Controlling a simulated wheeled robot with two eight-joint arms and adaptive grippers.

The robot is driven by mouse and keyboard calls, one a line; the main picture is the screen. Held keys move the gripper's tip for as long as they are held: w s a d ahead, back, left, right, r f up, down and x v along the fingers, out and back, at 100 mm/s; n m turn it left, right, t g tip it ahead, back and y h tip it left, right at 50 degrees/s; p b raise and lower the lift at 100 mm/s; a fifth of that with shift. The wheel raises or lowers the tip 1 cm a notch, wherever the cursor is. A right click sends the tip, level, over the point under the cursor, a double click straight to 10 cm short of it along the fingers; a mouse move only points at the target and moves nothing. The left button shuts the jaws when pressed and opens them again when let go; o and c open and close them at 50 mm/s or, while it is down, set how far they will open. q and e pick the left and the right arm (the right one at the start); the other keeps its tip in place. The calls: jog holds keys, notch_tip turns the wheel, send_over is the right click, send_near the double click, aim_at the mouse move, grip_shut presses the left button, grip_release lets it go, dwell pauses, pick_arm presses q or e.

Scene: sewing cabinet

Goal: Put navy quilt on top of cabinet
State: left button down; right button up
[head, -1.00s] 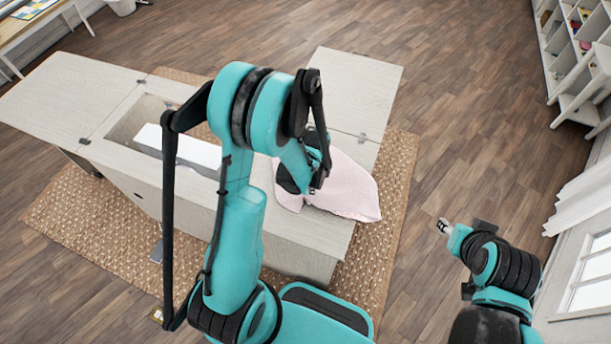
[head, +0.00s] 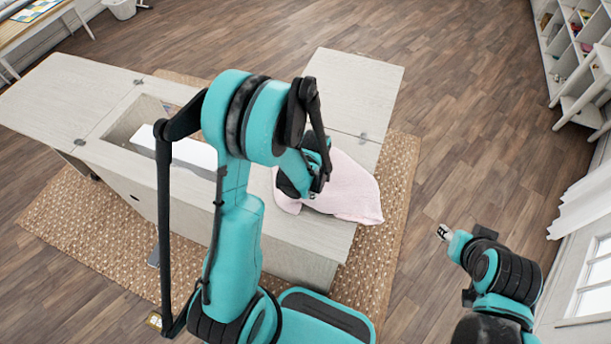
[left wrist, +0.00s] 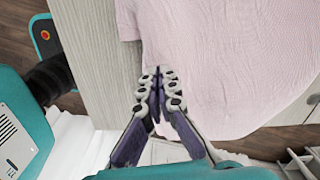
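My right gripper (head: 443,232) is over the floor to the right, away from the cabinet, too small to read.
The cabinet's open well holds a white block (head: 190,152). Its side leaves spread left and to the back right (head: 355,85). A woven rug (head: 390,225) lies beneath. Shelves (head: 575,55) and a white curtain (head: 582,205) stand at right. The floor between is clear.

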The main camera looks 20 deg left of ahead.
pick_arm(q)
notch_tip(320, 180, up, 7)
jog(key=p, duration=0.3)
jog(key=shift+f+p, duration=0.15)
jog(key=shift+p, duration=0.2)
pick_arm(e)
notch_tip(320, 180, up, 5)
jog(key=shift+f, duration=0.1)
jog(key=shift+f, duration=0.1)
pick_arm(q)
jog(key=s+d+r+n+t+b, duration=0.1)
jog(key=s+r+n+t+b, duration=0.6)
jog(key=r+n, duration=0.6)
jog(key=shift+s+r+n, duration=0.4)
jog(key=shift+s+n, duration=0.5)
jog(key=shift+n, duration=0.1)
pick_arm(e)
notch_tip(320, 180, down, 7)
jog(key=shift+f, duration=0.15)
